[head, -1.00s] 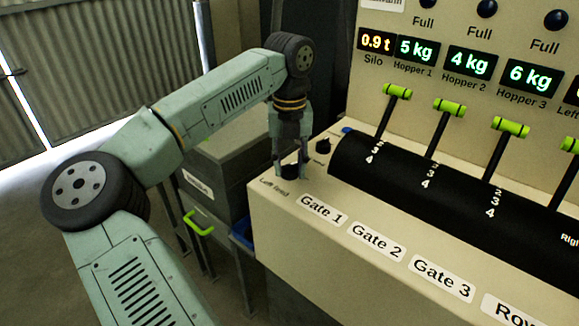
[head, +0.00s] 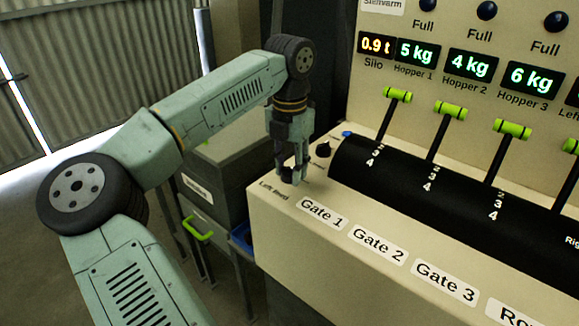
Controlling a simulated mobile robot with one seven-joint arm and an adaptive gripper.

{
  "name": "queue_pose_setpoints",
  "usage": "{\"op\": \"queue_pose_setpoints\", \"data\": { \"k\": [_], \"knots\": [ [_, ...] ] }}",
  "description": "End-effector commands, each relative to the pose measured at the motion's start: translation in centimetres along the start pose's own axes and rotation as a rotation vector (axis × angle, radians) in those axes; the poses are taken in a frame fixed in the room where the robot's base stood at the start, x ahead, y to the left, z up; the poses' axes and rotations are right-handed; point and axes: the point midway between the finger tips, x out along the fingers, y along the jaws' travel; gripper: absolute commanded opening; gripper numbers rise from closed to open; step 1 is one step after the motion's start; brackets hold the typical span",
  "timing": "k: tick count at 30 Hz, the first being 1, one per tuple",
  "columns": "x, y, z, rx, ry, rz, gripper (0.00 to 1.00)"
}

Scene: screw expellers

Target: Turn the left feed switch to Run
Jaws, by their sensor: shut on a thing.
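The left feed switch (head: 287,172) is a small dark knob on the top of the cream console, by the printed "Left feed" label (head: 273,191). My gripper (head: 293,178) points down over it and is shut on it, with the fingers on either side. The fingers hide most of the knob, and I cannot read which position it points to.
Another small black knob (head: 323,150) and a blue button (head: 347,134) sit close behind my gripper. Several green-handled gate levers (head: 398,95) rise from a black curved cover (head: 375,180) to the right. Grey boxes (head: 215,170) stand left of the console.

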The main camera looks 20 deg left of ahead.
Motion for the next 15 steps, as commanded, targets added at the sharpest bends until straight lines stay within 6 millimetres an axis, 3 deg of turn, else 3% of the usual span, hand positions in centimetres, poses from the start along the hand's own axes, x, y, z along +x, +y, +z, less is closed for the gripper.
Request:
{"op": "queue_pose_setpoints", "data": {
  "k": [14, 15],
  "knots": [
    [-0.04, -0.10, 0.04, 0.017, -0.001, -0.001, 0.04],
    [-0.04, -0.10, 0.03, 0.017, -0.001, -0.001, 0.34]
  ]
}}
